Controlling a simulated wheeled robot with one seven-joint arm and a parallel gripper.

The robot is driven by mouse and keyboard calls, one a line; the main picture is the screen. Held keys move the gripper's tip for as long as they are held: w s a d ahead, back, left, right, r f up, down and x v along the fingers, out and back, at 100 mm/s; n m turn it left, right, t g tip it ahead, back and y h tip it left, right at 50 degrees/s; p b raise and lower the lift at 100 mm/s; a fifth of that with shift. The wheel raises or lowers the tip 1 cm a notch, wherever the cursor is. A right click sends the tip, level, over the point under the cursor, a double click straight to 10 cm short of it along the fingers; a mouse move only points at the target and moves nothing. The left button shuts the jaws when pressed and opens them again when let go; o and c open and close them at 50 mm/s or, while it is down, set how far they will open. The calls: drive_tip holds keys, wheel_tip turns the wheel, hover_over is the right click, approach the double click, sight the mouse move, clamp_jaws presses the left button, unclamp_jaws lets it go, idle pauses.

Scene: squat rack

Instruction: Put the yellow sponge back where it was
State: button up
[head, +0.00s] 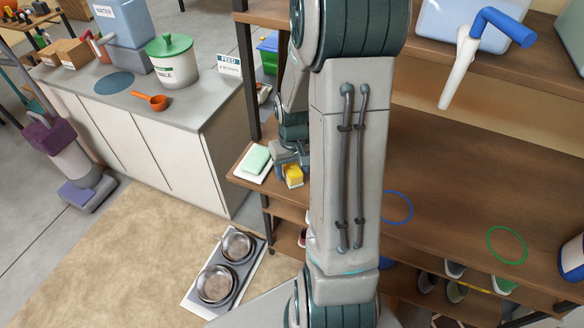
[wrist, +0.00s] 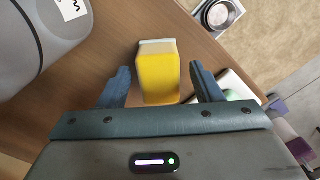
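The yellow sponge (wrist: 158,80), a block with a pale layer at its far end, is between the two fingers of my gripper (wrist: 160,70) in the wrist view. The fingers are apart, with a narrow gap visible on each side of the sponge. In the head view the yellow sponge (head: 293,176) shows just below my gripper (head: 289,158), near the front edge of the wooden shelf (head: 440,190). I cannot tell whether it rests on the wood. A green sponge (head: 256,158) lies on a white tray (head: 243,174) just left of it.
Blue (head: 397,193) and green (head: 493,252) rings mark the shelf to the right. A large grey container (wrist: 40,35) stands left in the wrist view. Steel bowls (head: 215,285) sit on the floor below. A rack post (head: 250,75) stands beside my gripper. My arm hides part of the shelf.

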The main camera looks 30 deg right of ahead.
sight(293, 169)
wheel_tip(293, 169, up, 12)
drive_tip(key=s+a+r+n+t, duration=0.1)
drive_tip(key=s+a+r+t, duration=0.2)
drive_tip(key=s+a, duration=0.9)
wheel_tip(293, 169, up, 4)
drive_tip(key=shift+s+a+f+t+b, duration=0.15)
drive_tip(key=shift+s+t+b, duration=0.1)
drive_tip(key=shift+t+b, duration=0.1)
idle(1.0)
